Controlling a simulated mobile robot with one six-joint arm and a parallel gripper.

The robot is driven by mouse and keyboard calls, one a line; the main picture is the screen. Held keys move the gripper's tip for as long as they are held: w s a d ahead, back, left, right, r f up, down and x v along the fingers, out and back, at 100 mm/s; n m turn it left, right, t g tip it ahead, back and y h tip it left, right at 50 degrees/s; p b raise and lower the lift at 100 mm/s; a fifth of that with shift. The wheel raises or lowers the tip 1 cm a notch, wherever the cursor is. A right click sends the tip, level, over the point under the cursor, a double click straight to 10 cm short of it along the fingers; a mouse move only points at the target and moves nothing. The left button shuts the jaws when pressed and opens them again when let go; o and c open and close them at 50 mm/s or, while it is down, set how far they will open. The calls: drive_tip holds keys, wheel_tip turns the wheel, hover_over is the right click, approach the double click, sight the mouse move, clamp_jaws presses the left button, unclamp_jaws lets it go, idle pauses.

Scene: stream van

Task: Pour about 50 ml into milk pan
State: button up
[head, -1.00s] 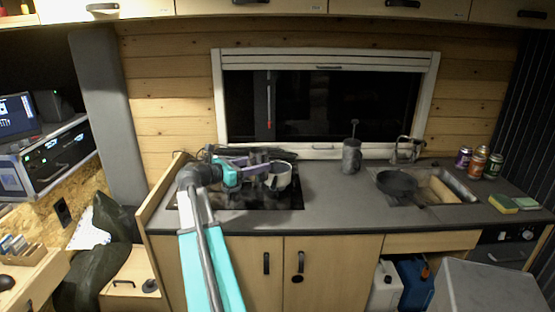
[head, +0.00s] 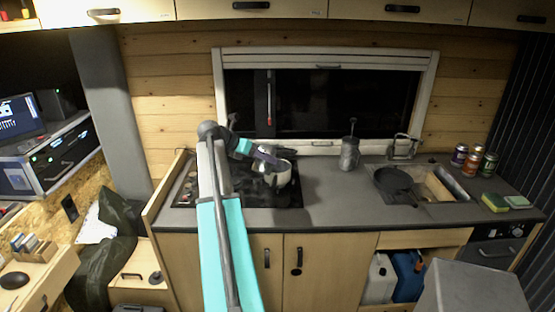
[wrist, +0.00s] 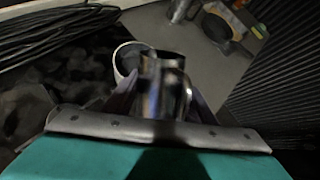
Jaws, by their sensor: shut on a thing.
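The milk pan (head: 284,178) is a pale pot standing on the dark cooktop. In the wrist view its pale rim (wrist: 122,58) shows just behind and left of the held thing. My gripper (head: 270,158) is over the milk pan, its jaws angled down to the right. In the wrist view my gripper (wrist: 160,105) is shut on a shiny metal vessel (wrist: 163,85), which overlaps the pan in the picture. The vessel is blurred, and I cannot tell its contents, its exact tilt or whether liquid is flowing. The inside of the pan is mostly hidden.
A dark grey metal jug (head: 349,157) stands on the counter (head: 325,195) to the right. A black frying pan (head: 394,181) lies over the sink, with several cans (head: 472,164) and a sponge (head: 494,202) beyond. The window (head: 325,100) is behind the cooktop.

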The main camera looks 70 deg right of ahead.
drive_tip(key=shift+d+f+y, duration=0.1)
drive_tip(key=shift+d+y, duration=0.05)
drive_tip(key=shift+y, duration=0.25)
drive_tip(key=shift+r+p, duration=0.2)
drive_tip(key=shift+p, duration=0.4)
drive_tip(key=shift+f+p, duration=0.15)
drive_tip(key=shift+p, duration=0.2)
drive_tip(key=y+p, duration=0.1)
drive_tip(key=p, duration=0.1)
drive_tip(key=y+p, duration=0.1)
drive_tip(key=p, duration=0.2)
drive_tip(key=shift+d+f+n+t, duration=0.2)
drive_tip(key=shift+n+t, duration=0.1)
drive_tip(key=shift+t, duration=0.1)
drive_tip(key=shift+a+f, duration=0.1)
drive_tip(key=shift+f, duration=0.15)
drive_tip(key=shift+f+y+p, duration=0.1)
drive_tip(key=shift+y+p, duration=0.6)
drive_tip(key=shift+p, duration=0.85)
